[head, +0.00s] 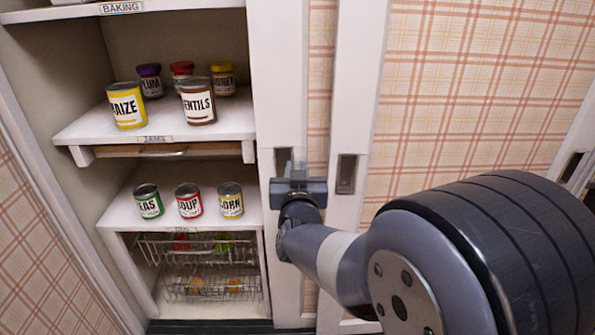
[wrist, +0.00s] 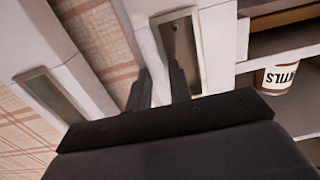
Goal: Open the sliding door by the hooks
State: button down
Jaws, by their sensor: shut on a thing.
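The sliding door (head: 320,100) is a white-framed panel with plaid infill. Its left stile has a recessed metal pull (head: 283,156), which also shows in the wrist view (wrist: 180,50). My gripper (head: 291,172) is at this pull, and its fingers partly hide it. In the wrist view my gripper (wrist: 158,88) has one dark finger over the recess and the other beside its frame, with a gap between them. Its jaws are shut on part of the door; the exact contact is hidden. No separate hook can be made out. The cupboard to the left stands open.
A second recessed pull (head: 346,174) is on the neighbouring white stile, and another (head: 572,167) is far right. Open shelves (head: 180,118) hold several cans and jars, with wire baskets (head: 205,268) below. My arm covers the lower right.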

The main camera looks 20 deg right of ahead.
jog(key=c, duration=1.3)
grip_release()
jog(key=shift+p+v, duration=1.5)
jog(key=shift+v, duration=3.9)
jog(key=b+x, duration=0.3)
jog(key=x, duration=0.7)
jog(key=shift+w+d+f, duration=0.1)
jog(key=shift+w+d, duration=0.05)
jog(key=shift+w, duration=0.35)
jog(key=shift+w+a, duration=0.15)
jog(key=shift+a, duration=0.4)
